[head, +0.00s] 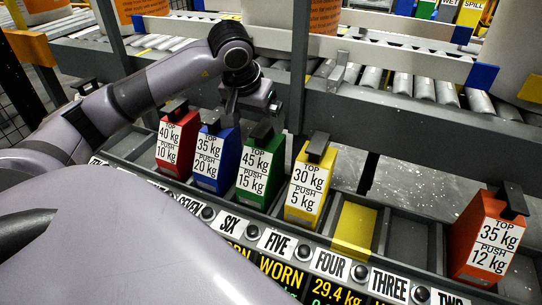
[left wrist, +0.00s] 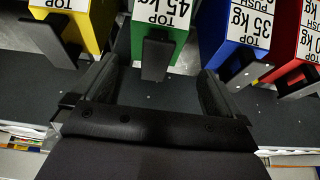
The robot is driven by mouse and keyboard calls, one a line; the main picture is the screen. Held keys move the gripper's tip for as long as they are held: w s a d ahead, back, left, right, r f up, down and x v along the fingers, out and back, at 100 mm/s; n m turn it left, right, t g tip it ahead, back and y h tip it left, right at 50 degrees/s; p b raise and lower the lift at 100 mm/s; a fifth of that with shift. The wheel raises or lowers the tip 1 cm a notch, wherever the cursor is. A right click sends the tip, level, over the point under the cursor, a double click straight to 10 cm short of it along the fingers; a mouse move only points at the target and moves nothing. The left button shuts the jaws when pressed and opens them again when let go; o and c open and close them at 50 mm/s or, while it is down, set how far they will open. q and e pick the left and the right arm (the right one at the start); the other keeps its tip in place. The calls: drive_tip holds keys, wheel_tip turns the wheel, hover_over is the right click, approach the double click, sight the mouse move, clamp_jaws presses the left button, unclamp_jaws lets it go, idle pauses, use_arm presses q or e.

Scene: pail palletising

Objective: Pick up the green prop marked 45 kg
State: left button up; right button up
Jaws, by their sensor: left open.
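The green prop (head: 252,183), labelled TOP 45 kg and PUSH 15 kg, stands upright in the rack with a black handle on top. It also shows at the top of the left wrist view (left wrist: 163,14), its black handle (left wrist: 156,56) pointing down the picture. My left gripper (head: 253,108) is open, just above and behind the green prop. In the left wrist view its fingers (left wrist: 157,88) lie to either side of the line of the handle, with clear gaps. I cannot tell the exact height between them. My right gripper is in neither view.
A blue prop (head: 224,160) and a red prop (head: 177,145) stand close left of the green one; a yellow prop (head: 308,185) stands right. An orange prop (head: 485,240) is far right, past empty slots (head: 407,240). A roller conveyor (head: 400,85) with pails runs behind.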

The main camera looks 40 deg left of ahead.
sight(261, 129)
use_arm(q)
drive_tip(key=x, duration=0.2)
drive_tip(key=b+x, duration=0.1)
drive_tip(key=x, duration=0.1)
drive_tip(key=b+x, duration=0.1)
drive_tip(key=shift+d+f, duration=0.3)
drive_tip(key=shift+f, duration=0.5)
drive_tip(key=shift+w, duration=0.1)
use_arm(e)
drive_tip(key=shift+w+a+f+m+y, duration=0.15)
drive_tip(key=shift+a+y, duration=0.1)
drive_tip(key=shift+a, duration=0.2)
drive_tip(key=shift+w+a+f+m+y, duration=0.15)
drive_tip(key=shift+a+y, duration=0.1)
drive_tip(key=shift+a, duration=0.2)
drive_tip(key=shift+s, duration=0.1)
use_arm(q)
drive_tip(key=c, duration=1.5)
drive_tip(key=shift+a+r, duration=0.1)
drive_tip(key=shift+r, duration=0.1)
clamp_jaws()
drive_tip(key=shift+r, duration=0.15)
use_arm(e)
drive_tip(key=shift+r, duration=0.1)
